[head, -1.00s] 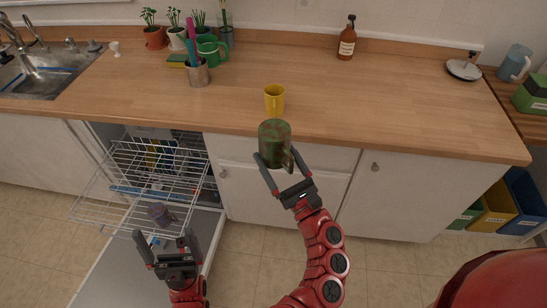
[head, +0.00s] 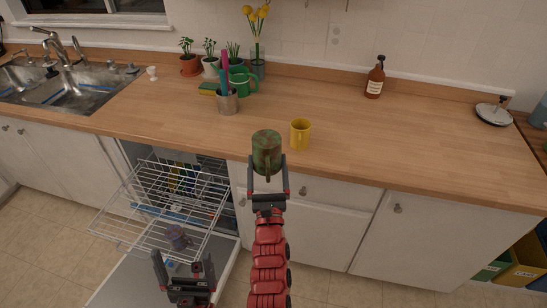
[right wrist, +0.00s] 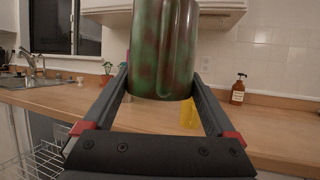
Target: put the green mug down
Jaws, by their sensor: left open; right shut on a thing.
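The green mug (head: 266,150) is mottled green and reddish brown. My right gripper (head: 267,178) is shut on it and holds it upright. In the head view it overlaps the counter's front edge, left of the yellow mug (head: 300,134). In the right wrist view the mug (right wrist: 163,45) sits between the fingers, its top out of frame, with the counter (right wrist: 275,125) lower behind it. My left gripper (head: 183,268) is open and empty, low by the open dishwasher. A plain green mug (head: 242,84) stands at the back of the counter.
A metal cup of utensils (head: 228,103), potted plants (head: 190,64) and a sponge (head: 207,89) stand back left. A brown bottle (head: 375,78) and a pan lid (head: 493,113) are right. The dishwasher rack (head: 165,215) is pulled out, holding a purple mug (head: 177,238). The counter's middle right is clear.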

